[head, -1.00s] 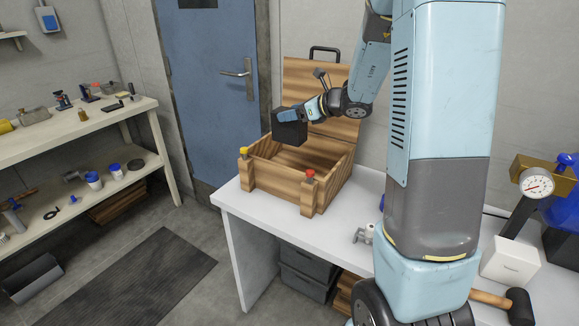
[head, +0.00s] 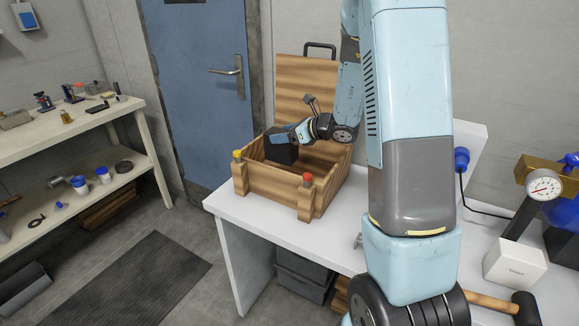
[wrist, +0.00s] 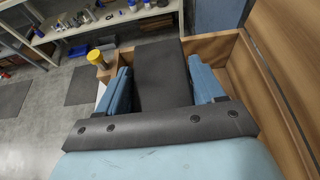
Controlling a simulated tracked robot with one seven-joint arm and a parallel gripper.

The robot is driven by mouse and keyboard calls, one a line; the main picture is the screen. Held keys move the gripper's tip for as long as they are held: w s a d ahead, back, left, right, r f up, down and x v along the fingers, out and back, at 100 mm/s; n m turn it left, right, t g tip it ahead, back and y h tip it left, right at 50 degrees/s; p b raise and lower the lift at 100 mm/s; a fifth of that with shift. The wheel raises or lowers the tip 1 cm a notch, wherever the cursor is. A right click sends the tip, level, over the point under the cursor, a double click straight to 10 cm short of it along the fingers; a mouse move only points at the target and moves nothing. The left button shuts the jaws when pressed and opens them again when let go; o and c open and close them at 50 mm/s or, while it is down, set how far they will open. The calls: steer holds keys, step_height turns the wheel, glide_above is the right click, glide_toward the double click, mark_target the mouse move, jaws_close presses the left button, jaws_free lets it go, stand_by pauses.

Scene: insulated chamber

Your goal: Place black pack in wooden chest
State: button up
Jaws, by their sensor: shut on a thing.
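The black pack (head: 281,148) is held at the opening of the wooden chest (head: 270,187), its lower part inside the walls. The chest stands on the white table with its lid (head: 304,92) raised at the back. My gripper (head: 289,137) is shut on the pack, reaching in from the right. In the wrist view the pack (wrist: 161,75) sits between the two blue fingers, and the chest wall (wrist: 213,44) shows beyond and to the right. I cannot tell whether the pack touches the chest floor.
Yellow (head: 238,156) and red (head: 307,179) knobs top the chest's front posts. A white box (head: 514,264), a gauge (head: 543,186) and a mallet (head: 500,303) are on the right of the table. A shelf (head: 75,125) with small items stands at left.

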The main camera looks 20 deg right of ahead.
mark_target(285, 155)
steer(key=shift+f, duration=4.15)
steer(key=o, duration=1.1)
steer(key=shift+o, duration=0.2)
steer(key=shift+d, duration=0.1)
